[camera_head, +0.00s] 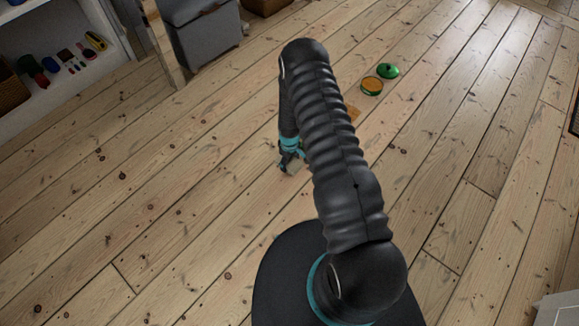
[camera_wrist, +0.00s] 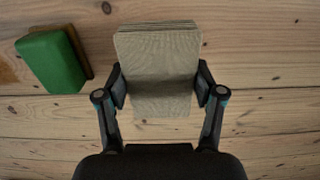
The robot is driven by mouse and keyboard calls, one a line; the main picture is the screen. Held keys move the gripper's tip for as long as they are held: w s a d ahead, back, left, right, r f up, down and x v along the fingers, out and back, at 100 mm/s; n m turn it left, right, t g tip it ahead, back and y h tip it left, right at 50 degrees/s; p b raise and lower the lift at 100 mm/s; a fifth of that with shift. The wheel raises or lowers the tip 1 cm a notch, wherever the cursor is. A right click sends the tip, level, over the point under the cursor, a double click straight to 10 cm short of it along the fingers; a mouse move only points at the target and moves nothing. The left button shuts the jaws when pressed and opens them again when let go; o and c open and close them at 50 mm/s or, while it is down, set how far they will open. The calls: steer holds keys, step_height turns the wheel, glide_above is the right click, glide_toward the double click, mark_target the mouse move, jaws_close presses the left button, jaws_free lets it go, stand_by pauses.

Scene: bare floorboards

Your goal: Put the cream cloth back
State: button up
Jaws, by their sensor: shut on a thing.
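The cream cloth (camera_wrist: 158,65) looks like a folded, layered beige pad in the wrist view. My gripper (camera_wrist: 160,88) is shut on it, with one finger pressed to each side. The cloth's far end extends beyond the fingertips, over the floorboards. In the head view my gripper (camera_head: 291,158) is low over the floor, left of my arm, and a small pale part of the cloth (camera_head: 292,168) shows at its tip. I cannot tell whether the cloth touches the floor.
A green block with a brown side (camera_wrist: 52,62) lies left of the cloth. A green lid (camera_head: 388,71) and an orange-topped green tin (camera_head: 371,86) lie beyond my arm. A white shelf (camera_head: 80,85) with small items and a grey bin (camera_head: 207,38) stand upper left. Left floor is clear.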

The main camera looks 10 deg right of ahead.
mark_target(290, 166)
steer(key=shift+f, duration=2)
steer(key=shift+f, duration=0.2)
steer(key=o, duration=1)
steer(key=shift+r, duration=0.1)
